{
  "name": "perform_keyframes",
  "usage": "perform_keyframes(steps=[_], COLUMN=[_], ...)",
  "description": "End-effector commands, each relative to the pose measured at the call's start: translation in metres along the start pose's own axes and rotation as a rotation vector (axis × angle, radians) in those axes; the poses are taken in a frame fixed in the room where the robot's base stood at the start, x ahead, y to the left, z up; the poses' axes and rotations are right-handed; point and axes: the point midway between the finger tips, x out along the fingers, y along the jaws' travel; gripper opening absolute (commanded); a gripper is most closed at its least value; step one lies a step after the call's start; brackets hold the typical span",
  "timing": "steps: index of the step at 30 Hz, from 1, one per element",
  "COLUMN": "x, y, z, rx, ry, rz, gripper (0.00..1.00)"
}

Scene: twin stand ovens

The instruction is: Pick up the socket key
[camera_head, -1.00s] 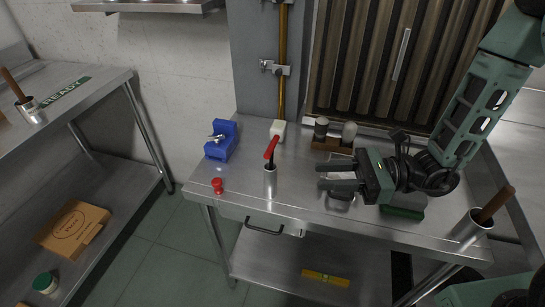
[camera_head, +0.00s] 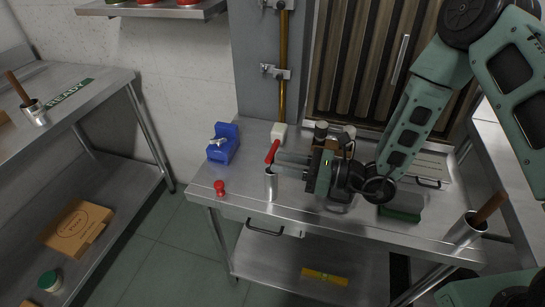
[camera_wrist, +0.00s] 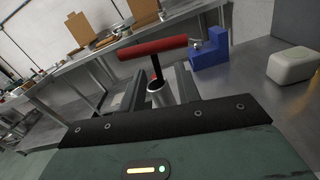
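The socket key has a red T-handle (camera_head: 272,152) and a black shaft, and stands in a metal cup (camera_head: 271,188) near the bench's front edge. My gripper (camera_head: 281,162) is level, just right of the key at the height of its upper part. In the wrist view my gripper (camera_wrist: 159,88) is open, a finger on each side. The key's shaft (camera_wrist: 157,70) and the cup (camera_wrist: 157,98) show between the fingers, with the red handle (camera_wrist: 152,48) above them. Whether the fingers touch anything, I cannot tell.
A blue vise-like block (camera_head: 224,143) and a red knob (camera_head: 219,188) are on the bench to the left. A white block (camera_head: 278,131) stands behind. A cup with a wooden handle (camera_head: 466,230) is at the right. The bench's front left is mostly clear.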

Motion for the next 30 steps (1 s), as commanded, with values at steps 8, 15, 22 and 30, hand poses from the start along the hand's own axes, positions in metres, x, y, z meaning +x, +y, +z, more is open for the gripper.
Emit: perform_keyframes(steps=[8, 15, 22, 30], x=[0.034, 0.053, 0.053, 0.053], y=[0.004, 0.003, 0.002, 0.002], z=[0.000, -0.002, -0.002, -0.002], rx=[0.000, 0.000, 0.000, 0.000], ry=[0.000, 0.000, 0.000, -0.001], rz=[0.005, 0.001, 0.001, 0.001], gripper=[0.33, 0.33, 0.22, 0.00])
